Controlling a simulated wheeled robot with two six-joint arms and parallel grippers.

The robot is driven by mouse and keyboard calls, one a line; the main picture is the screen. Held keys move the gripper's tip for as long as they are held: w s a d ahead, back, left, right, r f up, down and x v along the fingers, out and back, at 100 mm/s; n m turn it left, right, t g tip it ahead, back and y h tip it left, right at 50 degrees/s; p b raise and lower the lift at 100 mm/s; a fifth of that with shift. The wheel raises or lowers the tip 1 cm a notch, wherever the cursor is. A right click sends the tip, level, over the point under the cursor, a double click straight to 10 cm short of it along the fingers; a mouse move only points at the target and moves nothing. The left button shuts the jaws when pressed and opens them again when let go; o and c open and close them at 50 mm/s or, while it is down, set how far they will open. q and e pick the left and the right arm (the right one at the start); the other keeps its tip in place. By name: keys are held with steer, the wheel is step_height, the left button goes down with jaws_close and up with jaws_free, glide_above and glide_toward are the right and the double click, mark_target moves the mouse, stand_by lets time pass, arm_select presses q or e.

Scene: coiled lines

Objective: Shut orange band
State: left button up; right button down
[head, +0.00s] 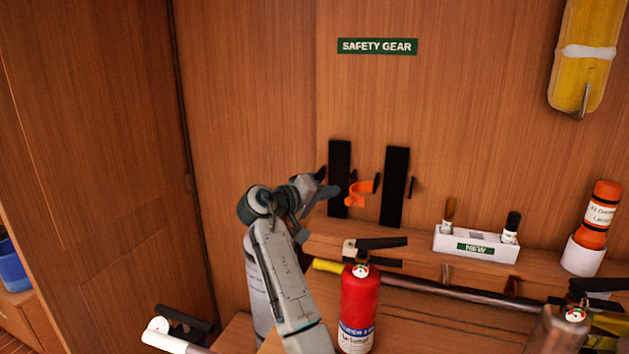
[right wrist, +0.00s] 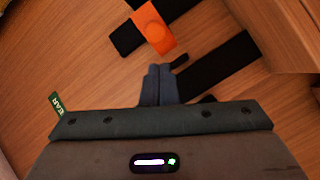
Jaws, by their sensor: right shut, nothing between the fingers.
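The orange band (head: 360,192) is a short curved piece on the wooden wall, between two upright black strips. It stands out from the wall, and I cannot tell whether its end is fastened. In the right wrist view the band (right wrist: 153,28) shows as a flat orange strip lying across black, just beyond the fingertips. My right gripper (head: 325,187) is at the left black strip (head: 339,170), left of the band. Its fingers (right wrist: 161,72) are shut together and empty, apart from the band in the picture. My left gripper is not in view.
A red extinguisher (head: 360,305) stands below, close to my right forearm.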

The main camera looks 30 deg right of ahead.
steer(key=shift+s+d+f, duration=0.25)
steer(key=shift+s+f, duration=0.15)
steer(key=shift+s, duration=0.25)
steer(key=shift+s+a+r, duration=0.1)
